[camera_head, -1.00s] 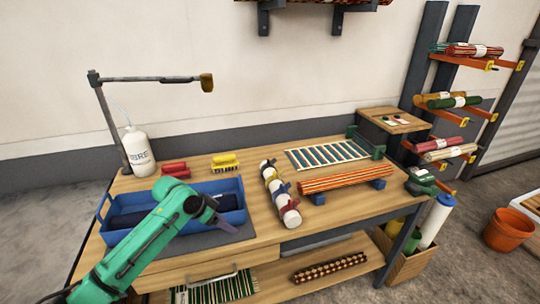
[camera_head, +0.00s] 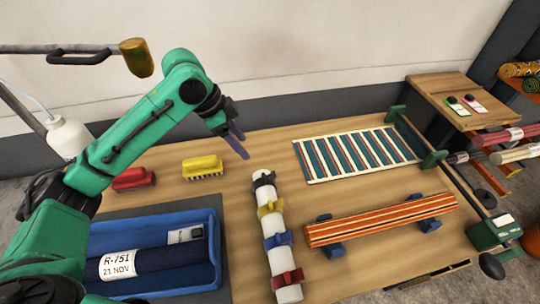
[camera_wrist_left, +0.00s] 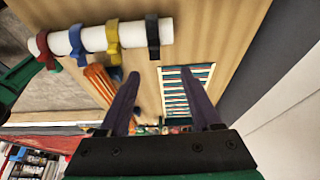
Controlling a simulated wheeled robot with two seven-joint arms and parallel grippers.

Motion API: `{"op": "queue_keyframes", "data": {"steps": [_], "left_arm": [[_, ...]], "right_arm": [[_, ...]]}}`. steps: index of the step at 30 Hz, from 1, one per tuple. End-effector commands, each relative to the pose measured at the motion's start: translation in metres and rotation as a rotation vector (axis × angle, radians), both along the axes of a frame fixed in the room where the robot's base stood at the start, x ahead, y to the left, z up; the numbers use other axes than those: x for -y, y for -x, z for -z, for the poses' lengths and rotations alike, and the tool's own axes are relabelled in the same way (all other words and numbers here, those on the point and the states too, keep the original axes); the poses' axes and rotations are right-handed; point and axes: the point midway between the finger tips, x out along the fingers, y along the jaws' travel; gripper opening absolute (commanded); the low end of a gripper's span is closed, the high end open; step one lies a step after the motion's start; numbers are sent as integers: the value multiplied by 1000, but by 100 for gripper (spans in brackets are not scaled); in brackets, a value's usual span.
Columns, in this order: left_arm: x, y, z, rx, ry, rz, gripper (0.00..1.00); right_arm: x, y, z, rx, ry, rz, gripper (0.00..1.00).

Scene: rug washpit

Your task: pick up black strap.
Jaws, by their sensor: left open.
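The black strap (camera_head: 264,181) is wrapped around the far end of a white roll (camera_head: 263,232) lying on the wooden table. Yellow, blue and red straps sit along the same roll. In the left wrist view the black strap (camera_wrist_left: 153,36) is at the right end of the roll, beyond the fingers. My left gripper (camera_head: 237,145) is open and empty, above the table near the strap and apart from it. Its two fingers show in the left wrist view (camera_wrist_left: 163,77) with nothing between them. My right gripper is not seen.
A blue tray (camera_head: 215,262) holds a dark labelled roll at the left. Yellow (camera_head: 202,167) and red (camera_head: 134,178) brushes lie behind it. A striped rug (camera_head: 355,154) lies flat at the right, with an orange striped roll (camera_head: 380,219) on blue supports in front.

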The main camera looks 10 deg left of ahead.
Motion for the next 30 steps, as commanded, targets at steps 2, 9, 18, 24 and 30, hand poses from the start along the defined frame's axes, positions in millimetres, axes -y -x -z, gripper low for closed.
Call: {"op": "queue_keyframes", "data": {"steps": [2, 9, 18, 24, 30], "left_arm": [[3, 0, 6, -5, -1, 4, 65], [25, -7, 60, -6, 0, 2, 65], [40, -12, 104, -7, 0, 1, 65], [49, -16, 134, -2, -1, 3, 65], [49, -16, 135, -1, -1, 2, 57]], "right_arm": [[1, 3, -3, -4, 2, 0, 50], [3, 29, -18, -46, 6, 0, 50], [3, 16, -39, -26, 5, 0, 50], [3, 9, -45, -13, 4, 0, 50], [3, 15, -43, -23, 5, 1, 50]]}}
